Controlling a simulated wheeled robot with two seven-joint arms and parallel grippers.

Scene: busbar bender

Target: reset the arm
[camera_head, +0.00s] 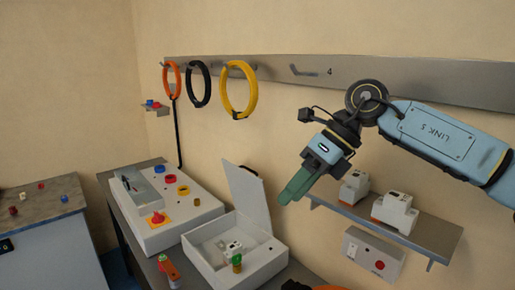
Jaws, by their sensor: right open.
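My right arm comes in from the right, with a blue link and a black wrist. My right gripper (289,196) has green fingers pointing down and to the left. It is open and hangs in the air in front of the wall, above and to the right of the open white box (265,262). I see nothing held between the fingers. My left gripper is not in view.
A wall shelf (438,240) with white breaker modules (395,212) is below my right arm. A hook rail (285,70) carries orange, black and yellow rings (250,95). A white control panel (150,235) and a screwdriver-like tool (169,270) are at left on the bench.

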